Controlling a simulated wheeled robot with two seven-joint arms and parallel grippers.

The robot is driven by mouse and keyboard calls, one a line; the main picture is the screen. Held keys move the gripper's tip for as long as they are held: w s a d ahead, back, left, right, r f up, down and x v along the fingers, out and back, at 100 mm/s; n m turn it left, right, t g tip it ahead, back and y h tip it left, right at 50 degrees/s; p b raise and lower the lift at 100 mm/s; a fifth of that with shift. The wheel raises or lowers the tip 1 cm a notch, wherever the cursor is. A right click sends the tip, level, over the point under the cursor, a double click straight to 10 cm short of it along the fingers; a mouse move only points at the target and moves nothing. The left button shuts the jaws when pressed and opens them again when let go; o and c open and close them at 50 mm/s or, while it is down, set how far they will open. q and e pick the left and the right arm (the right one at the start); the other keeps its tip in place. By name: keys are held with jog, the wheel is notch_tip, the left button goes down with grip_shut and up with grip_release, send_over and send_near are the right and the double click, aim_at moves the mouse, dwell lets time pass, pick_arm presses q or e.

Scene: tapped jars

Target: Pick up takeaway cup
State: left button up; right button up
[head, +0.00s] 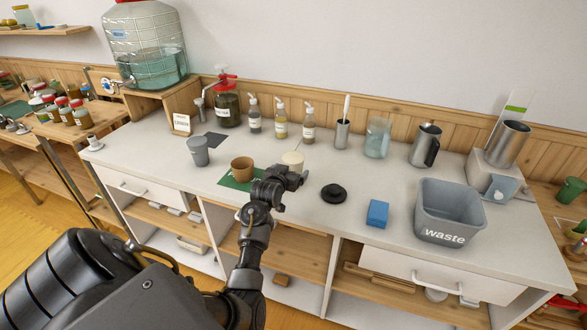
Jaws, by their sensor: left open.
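A brown cup (242,169) stands upright on a green mat (238,184) on the white counter. A cream cup (293,157) stands just behind my left gripper, and its lower part is hidden. I cannot tell for sure which of the two is the takeaway cup. My left gripper (290,176) is open over the counter, right of the brown cup and in front of the cream one. Whether it touches either cup cannot be told. My right gripper is not in view.
A grey cup (197,152) stands left of the mat. A black lid-like disc (334,193), a blue sponge (377,213) and a grey waste bin (450,210) lie to the right. Pump bottles (281,124) and a glass jar (377,139) line the back.

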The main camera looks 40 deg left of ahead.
pick_arm(q)
jog(key=shift+p+x, duration=0.45)
jog(key=shift+x, duration=1.95)
jog(key=shift+s+a, duration=0.1)
jog(key=c, duration=1)
